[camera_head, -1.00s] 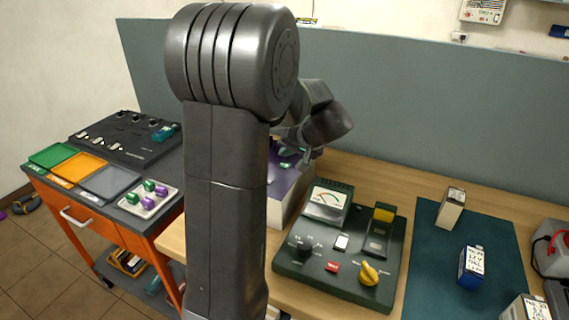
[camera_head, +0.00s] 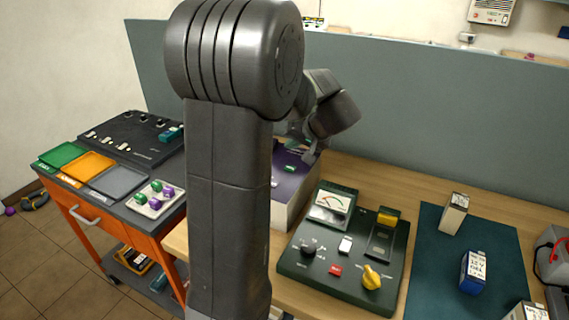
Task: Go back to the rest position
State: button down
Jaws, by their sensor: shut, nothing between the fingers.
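My gripper (camera_head: 312,152) shows in the head view behind my arm, above the far right part of a box with a purple inside (camera_head: 299,190). Its fingers are small and partly hidden by my arm; it looks shut, and I see nothing held in it. A small green piece (camera_head: 290,168) lies in the box below and to the left of the gripper. My upper arm stands upright in the middle of the view and hides the left part of the box.
A dark green tester (camera_head: 318,287) with a meter and yellow knob stands on the wooden bench. Right of it, a teal mat (camera_head: 430,275) bears several batteries. An orange cart (camera_head: 82,226) with coloured trays stands left. A grey-blue panel (camera_head: 450,110) closes the back.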

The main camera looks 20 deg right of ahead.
jog(key=shift+f, duration=0.15)
jog(key=shift+f+b, duration=0.45)
jog(key=shift+f, duration=0.35)
jog(key=r+p, duration=0.1)
jog(key=p, duration=0.3)
jog(key=shift+r, duration=0.2)
notch_tip(320, 180, up, 4)
jog(key=shift+r+p, duration=0.15)
jog(key=shift+p, duration=0.95)
notch_tip(320, 180, down, 6)
jog(key=b, duration=0.3)
jog(key=shift+r+b, duration=0.15)
jog(key=shift+b, duration=1.05)
jog(key=shift+b, duration=0.4)
